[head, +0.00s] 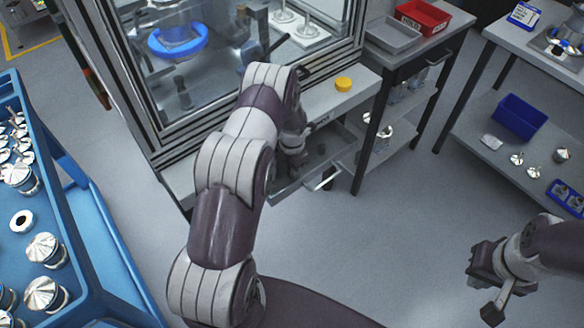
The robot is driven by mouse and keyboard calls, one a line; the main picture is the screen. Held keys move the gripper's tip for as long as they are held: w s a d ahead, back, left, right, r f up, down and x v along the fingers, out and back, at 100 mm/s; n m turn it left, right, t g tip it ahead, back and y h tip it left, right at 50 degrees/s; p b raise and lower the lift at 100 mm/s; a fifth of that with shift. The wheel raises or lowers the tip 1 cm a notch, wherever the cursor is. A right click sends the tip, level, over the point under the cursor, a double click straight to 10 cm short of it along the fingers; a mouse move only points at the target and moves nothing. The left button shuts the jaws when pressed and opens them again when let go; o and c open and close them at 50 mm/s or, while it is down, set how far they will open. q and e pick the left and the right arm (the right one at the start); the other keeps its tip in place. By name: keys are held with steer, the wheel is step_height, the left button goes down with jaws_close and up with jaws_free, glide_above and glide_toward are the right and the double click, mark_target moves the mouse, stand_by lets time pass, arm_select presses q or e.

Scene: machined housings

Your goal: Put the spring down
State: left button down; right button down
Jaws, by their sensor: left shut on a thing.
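My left gripper (293,160) reaches down into the open drawer (322,150) under the glass-fronted cabinet. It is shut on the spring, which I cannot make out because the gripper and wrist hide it. The tips are over or inside the drawer; I cannot tell whether the spring touches the drawer floor. My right gripper (483,288) is open and empty, over bare floor at the lower right.
A yellow round piece (343,84) sits on the ledge above the drawer. A red bin (422,17) and a grey tray (393,34) stand on the side table. A blue cart (113,245) with metal parts is at left. A blue bin (520,117) is on the right shelf.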

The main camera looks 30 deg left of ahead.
arm_select(q)
steer(key=c, duration=0.9)
jaws_free()
steer(key=shift+f, duration=0.1)
steer(key=s+d+r+m, duration=0.1)
steer(key=r+m, duration=0.1)
steer(key=r, duration=0.3)
steer(key=s+d+r+m+b, duration=0.1)
steer(key=r+m, duration=0.2)
steer(key=r, duration=0.3)
steer(key=s+d+r+m, duration=0.1)
steer(key=d+r+m, duration=0.1)
steer(key=r, duration=0.3)
steer(key=s+d+r+m, duration=0.2)
steer(key=s+m, duration=0.3)
steer(key=m, duration=0.3)
steer(key=s+d+r+m+t, duration=0.1)
steer(key=s+d+r+m, duration=0.1)
steer(key=s+m, duration=0.4)
steer(key=s+d+r+m, duration=0.3)
steer(key=s+m, duration=0.3)
steer(key=m, duration=0.4)
steer(key=shift+d+m, duration=0.4)
steer(key=shift+d, duration=0.15)
